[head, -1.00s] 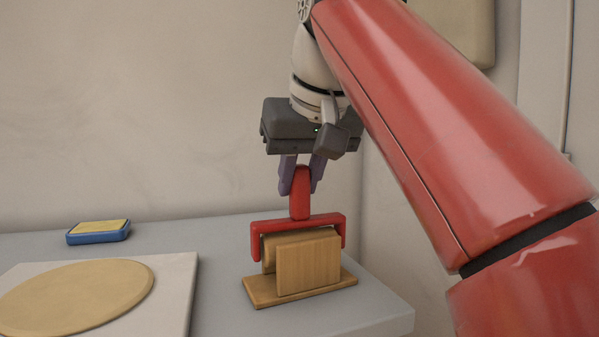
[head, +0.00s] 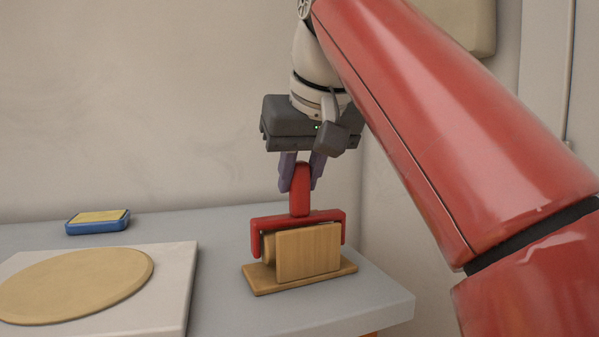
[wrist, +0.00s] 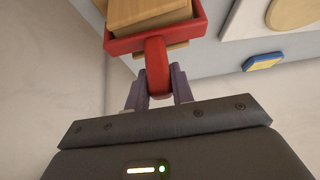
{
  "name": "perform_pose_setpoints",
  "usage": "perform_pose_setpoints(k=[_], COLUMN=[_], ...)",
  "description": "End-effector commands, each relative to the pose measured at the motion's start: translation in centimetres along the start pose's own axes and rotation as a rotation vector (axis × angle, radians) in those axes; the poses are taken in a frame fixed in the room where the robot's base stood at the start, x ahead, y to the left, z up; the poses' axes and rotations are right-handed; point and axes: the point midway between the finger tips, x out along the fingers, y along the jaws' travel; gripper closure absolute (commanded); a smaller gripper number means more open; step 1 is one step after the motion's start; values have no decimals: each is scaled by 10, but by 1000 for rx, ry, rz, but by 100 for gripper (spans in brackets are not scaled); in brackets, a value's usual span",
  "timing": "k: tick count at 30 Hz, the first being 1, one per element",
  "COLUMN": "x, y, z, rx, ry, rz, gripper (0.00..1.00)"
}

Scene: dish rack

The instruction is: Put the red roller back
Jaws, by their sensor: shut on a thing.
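The red roller (head: 299,190) is upright, handle up, with its red frame spanning the top of a wooden stand (head: 311,251). The stand has a flat base and an upright front plate. The plate hides most of the pale wooden cylinder (head: 268,247) under the frame. My gripper (head: 301,177) points down, its purple fingers shut on the red handle. In the wrist view the fingers (wrist: 158,88) sit on either side of the red handle (wrist: 156,65). I cannot tell whether the roller rests on the stand.
A blue-and-yellow sponge (head: 98,221) lies at the back left of the grey counter (head: 225,270). A pale board (head: 176,262) with a round tan disc (head: 85,284) lies at the front left. The counter's right edge is close to the stand. A wall stands behind.

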Motion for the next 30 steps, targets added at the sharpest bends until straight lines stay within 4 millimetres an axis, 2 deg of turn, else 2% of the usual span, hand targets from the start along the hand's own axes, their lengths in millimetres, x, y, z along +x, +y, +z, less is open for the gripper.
perform_pose_setpoints(k=[29, 30], x=[9, 9], y=[0, 0], z=[6, 6], rx=[0, 0], ry=[2, 2], rz=[0, 0], gripper=[100, 73])
